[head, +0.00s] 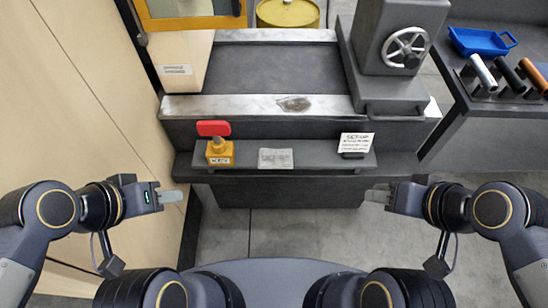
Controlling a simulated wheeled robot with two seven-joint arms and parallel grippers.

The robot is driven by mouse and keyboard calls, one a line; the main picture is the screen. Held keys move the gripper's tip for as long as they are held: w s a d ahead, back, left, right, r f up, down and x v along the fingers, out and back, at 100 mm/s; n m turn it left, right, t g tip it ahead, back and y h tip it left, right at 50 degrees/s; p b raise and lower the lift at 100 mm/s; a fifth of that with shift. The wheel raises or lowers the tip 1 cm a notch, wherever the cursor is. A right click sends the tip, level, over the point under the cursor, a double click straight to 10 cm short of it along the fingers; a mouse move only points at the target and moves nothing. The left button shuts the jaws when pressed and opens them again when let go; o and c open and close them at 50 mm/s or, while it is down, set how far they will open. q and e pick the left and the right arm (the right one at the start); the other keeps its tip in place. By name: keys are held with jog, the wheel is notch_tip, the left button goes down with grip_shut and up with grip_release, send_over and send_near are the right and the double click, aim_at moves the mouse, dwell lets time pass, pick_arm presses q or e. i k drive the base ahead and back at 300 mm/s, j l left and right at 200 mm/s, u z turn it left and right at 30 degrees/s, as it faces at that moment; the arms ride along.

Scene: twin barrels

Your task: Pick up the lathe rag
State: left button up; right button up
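A small grey, flat, rectangular piece (275,158) lies on the front shelf of the lathe, near its middle; it looks like a folded rag, though I cannot tell for certain. A dark, irregular patch (294,103) lies on the pale metal rail above it; it looks like an oily stain. My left gripper (171,197) is low and left of the shelf, pointing right. My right gripper (378,195) is low and right, pointing left. Both are apart from everything on the shelf and hold nothing visible. Their finger gaps do not show clearly.
A grey housing with a handwheel (405,48) rises at right. A side bench holds a blue tray (480,40) and several cylindrical tools. A yellow barrel (288,14) stands behind.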

aim_at(268, 159)
jog(key=i+l, duration=0.15)
jog(key=l, duration=0.2)
jog(key=i+l, duration=0.15)
jog(key=l, duration=0.25)
jog(key=i+l+u, duration=0.1)
jog(key=l+u, duration=0.3)
jog(key=i+l+u, duration=0.1)
jog(key=l+u, duration=0.75)
jog(key=u, duration=1.6)
